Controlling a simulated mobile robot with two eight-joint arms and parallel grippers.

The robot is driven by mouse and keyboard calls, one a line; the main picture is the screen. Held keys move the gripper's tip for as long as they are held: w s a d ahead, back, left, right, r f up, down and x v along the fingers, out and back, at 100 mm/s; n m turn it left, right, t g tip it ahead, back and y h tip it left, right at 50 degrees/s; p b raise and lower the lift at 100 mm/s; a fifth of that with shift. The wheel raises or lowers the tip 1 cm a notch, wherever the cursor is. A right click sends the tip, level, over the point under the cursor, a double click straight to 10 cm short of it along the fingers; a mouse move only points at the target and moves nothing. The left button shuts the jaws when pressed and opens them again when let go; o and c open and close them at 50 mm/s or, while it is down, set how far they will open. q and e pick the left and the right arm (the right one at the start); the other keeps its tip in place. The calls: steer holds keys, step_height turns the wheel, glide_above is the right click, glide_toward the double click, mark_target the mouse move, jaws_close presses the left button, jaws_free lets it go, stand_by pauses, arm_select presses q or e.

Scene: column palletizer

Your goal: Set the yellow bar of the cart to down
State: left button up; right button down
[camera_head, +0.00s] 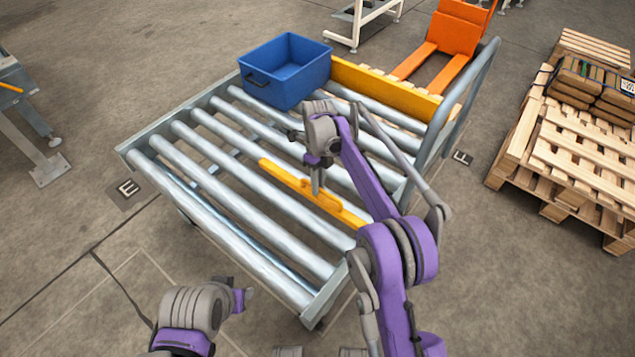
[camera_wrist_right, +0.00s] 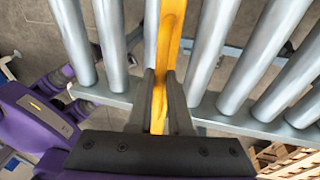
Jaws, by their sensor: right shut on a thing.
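The cart (camera_head: 133,158) has a bed of grey metal rollers. The yellow bar (camera_head: 278,172) lies lengthwise along the rollers, near the middle of the cart, with a raised grip part on it. My right gripper (camera_head: 316,190) reaches down from above and is shut on the yellow bar. In the right wrist view, the bar (camera_wrist_right: 170,35) runs between the rollers and passes between both fingers (camera_wrist_right: 161,85). I cannot tell the bar's exact height above the rollers. My left gripper (camera_head: 242,298) is at the cart's near side, away from the bar; its fingers are too small to judge.
A blue bin (camera_head: 290,72) stands on the cart's far left part. A yellow-orange board (camera_head: 385,89) stands along the far edge. A grey rail (camera_head: 460,95) rises on the right. Wooden pallets (camera_head: 565,165) with stacked packages (camera_head: 595,90) stand right. An orange pallet truck (camera_head: 455,30) is behind.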

steer(key=shift+f, duration=0.2)
steer(key=c, duration=0.8)
jaws_free()
steer(key=shift+c, duration=0.2)
steer(key=p+v, duration=0.3)
steer(key=v, duration=0.8)
steer(key=shift+f, duration=0.1)
